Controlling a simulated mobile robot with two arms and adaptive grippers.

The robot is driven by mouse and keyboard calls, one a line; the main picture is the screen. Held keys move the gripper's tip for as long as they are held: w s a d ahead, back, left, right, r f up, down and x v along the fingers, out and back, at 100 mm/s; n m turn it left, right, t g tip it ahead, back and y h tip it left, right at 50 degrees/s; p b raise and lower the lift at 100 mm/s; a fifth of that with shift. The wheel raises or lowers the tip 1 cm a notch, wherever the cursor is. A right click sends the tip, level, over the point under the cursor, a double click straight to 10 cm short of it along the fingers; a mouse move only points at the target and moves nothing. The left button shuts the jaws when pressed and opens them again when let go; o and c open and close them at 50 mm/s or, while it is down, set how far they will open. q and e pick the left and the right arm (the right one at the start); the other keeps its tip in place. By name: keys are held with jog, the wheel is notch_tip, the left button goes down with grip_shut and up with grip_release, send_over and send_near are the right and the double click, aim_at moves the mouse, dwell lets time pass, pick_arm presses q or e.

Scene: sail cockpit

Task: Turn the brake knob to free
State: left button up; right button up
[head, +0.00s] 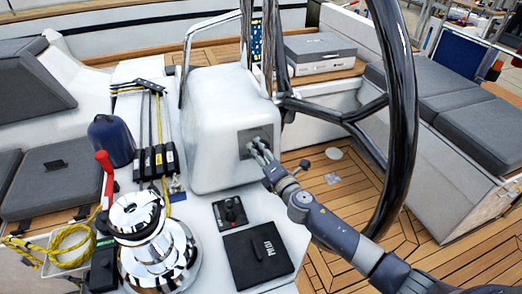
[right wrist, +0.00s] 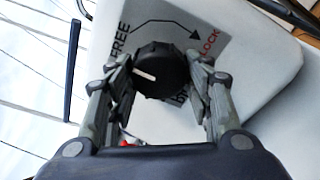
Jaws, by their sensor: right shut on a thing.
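The black round brake knob (right wrist: 168,68) sits on a grey label plate (right wrist: 190,22) in the right wrist view. A white pointer mark on the knob points to the picture's left, on the side of the black word FREE (right wrist: 120,40). The red word LOCK (right wrist: 209,46) is at the right. My right gripper (right wrist: 160,80) has a finger on either side of the knob and is shut on it. In the head view the right gripper (head: 257,151) reaches the plate (head: 262,133) on the white pedestal and hides the knob. My left gripper is out of view.
A chrome winch (head: 138,215), a red-handled lever (head: 104,165) and a black panel (head: 258,256) lie to the left and below. Teak floor (head: 440,240) is clear at right.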

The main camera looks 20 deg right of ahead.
jog(key=shift+f+n, duration=0.1)
jog(key=shift+n, duration=0.2)
jog(key=o, duration=1)
jog(key=shift+o, duration=0.2)
jog(key=s+d, duration=0.1)
jog(key=s, duration=1.1)
jog(key=shift+d+r, duration=0.3)
jog(key=shift+r, duration=0.15)
